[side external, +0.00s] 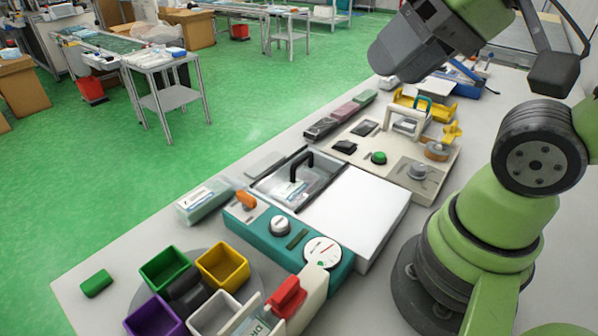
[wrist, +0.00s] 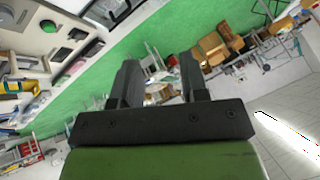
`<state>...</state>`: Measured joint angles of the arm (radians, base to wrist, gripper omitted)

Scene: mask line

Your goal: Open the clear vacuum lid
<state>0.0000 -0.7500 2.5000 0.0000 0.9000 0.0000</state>
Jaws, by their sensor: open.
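The clear vacuum lid (side external: 322,172) shows in the side external view, left of centre on the teal-fronted machine (side external: 262,233). It is a see-through panel in a dark frame with an upright black handle (side external: 292,168). It appears to lie flat, with a packet visible beneath it. My gripper (wrist: 158,70) shows in the wrist view with its two dark fingers apart and nothing between them. In the side external view my arm is at the upper right, well away from the lid, and my fingertips cannot be made out.
A white flat panel (side external: 362,213) lies right of the lid. The teal front carries an orange lever (side external: 246,200), a knob (side external: 280,226) and a gauge (side external: 322,252). Coloured bins (side external: 222,265) stand in front. Behind is a beige machine with a green button (side external: 378,158), also in the wrist view (wrist: 76,34).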

